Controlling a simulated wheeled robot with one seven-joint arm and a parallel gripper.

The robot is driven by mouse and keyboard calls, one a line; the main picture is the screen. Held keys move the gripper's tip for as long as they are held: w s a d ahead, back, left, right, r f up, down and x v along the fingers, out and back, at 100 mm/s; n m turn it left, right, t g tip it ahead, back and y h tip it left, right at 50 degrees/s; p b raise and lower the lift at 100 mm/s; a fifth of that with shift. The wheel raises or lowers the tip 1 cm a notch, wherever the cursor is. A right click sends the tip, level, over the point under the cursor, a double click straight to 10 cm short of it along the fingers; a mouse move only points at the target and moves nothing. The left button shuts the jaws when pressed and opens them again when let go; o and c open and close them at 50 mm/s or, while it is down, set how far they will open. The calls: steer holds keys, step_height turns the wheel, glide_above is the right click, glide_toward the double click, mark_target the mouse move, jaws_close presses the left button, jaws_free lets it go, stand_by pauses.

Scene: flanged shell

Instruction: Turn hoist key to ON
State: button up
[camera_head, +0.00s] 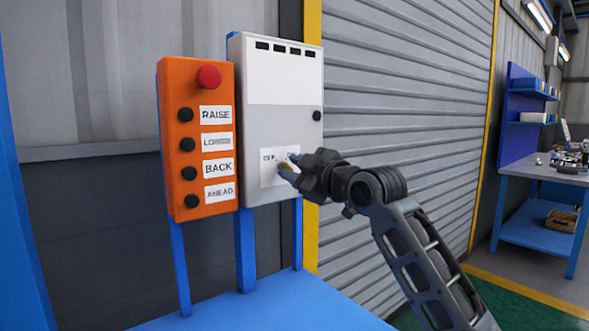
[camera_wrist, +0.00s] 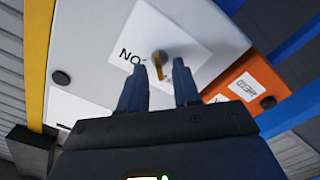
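The hoist key (camera_wrist: 159,64) is a small brass-coloured key on a white label plate (camera_head: 270,178) low on the grey control box (camera_head: 262,130). In the wrist view the plate (camera_wrist: 190,45) shows part of a word beside the key; the rest is hidden. My gripper (camera_head: 290,166) is at the plate in the head view. In the wrist view its two blue-grey fingers (camera_wrist: 158,82) are apart, with the key between and just beyond their tips. A gap shows on both sides of the key. The key's exact setting cannot be read.
An orange pendant (camera_head: 180,150) with a red button and several black buttons labelled RAISE, BACK and AHEAD hangs left of the box. A blue surface (camera_head: 270,305) lies below. A grey roller shutter (camera_head: 400,90) stands behind; a blue workbench (camera_head: 530,172) is far right.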

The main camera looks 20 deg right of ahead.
steer(key=shift+c, duration=0.3)
jaws_close()
steer(key=m+p, duration=0.1)
steer(key=m, duration=0.2)
steer(key=shift+r+m+p, duration=0.1)
steer(key=shift+m+p, duration=0.2)
steer(key=shift+p, duration=0.1)
steer(key=shift+w+d+m+p, duration=0.15)
steer(key=shift+m+p, duration=1.85)
steer(key=shift+m, duration=1.55)
steer(key=shift+s+d+m+p, duration=0.1)
steer(key=shift+m+p, duration=1.9)
steer(key=shift+m, duration=1.55)
